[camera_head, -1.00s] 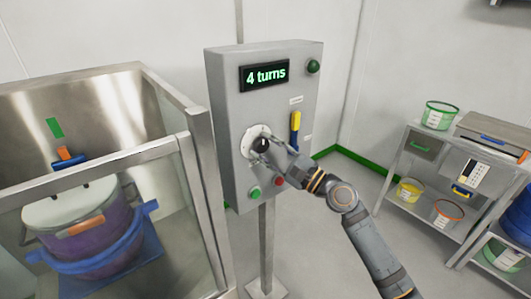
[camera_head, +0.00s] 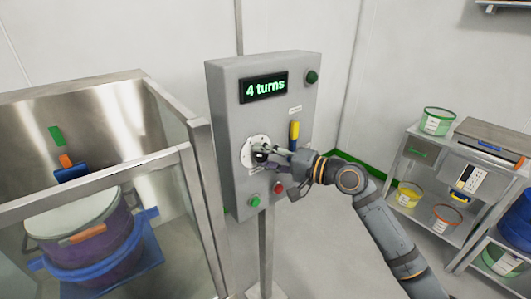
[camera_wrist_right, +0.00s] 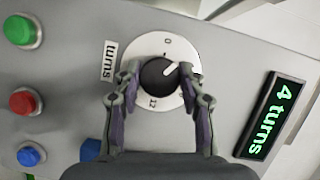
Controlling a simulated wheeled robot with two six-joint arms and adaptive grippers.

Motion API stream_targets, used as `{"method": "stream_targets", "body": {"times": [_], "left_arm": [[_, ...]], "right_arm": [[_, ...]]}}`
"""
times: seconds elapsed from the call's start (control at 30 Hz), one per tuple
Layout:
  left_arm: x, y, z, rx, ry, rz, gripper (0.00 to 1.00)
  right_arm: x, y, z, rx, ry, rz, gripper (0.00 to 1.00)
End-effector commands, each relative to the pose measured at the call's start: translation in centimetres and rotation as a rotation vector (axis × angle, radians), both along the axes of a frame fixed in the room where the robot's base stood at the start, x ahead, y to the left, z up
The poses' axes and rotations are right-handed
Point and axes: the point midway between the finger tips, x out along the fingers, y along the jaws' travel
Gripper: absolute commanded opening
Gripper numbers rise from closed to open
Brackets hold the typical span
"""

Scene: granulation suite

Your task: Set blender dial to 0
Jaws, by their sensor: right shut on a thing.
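The blender dial (camera_wrist_right: 158,80) is a black knob with a white pointer on a round white plate (camera_wrist_right: 152,48) marked 0 and 12. In the wrist view the pointer slants up and to the right, off the 0 mark. In the head view the dial plate (camera_head: 247,153) is on the grey control box (camera_head: 228,112), partly behind my fingers. The display (camera_head: 264,87) reads "4 turns". My right gripper (camera_wrist_right: 163,76) is shut on the dial, with one finger on each side. My left gripper is not in view.
The box also carries a yellow-and-blue lever (camera_head: 294,132), a green button (camera_head: 255,202) and a red button (camera_head: 279,187). A glass-walled steel enclosure (camera_head: 198,150) with a purple drum (camera_head: 85,240) stands left. A shelf rack (camera_head: 402,165) with tubs stands right.

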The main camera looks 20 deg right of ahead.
Motion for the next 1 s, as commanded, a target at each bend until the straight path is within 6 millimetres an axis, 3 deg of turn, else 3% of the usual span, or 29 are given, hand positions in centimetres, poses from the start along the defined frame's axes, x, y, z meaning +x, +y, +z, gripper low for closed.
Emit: {"method": "stream_targets", "body": {"times": [0.53,1.0], "left_arm": [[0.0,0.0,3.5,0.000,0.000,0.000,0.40],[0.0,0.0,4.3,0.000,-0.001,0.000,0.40]], "right_arm": [[-0.1,0.1,0.2,-0.415,-0.146,0.003,0.09],[-0.1,0.1,-0.1,-0.549,-0.192,0.003,0.09]]}}
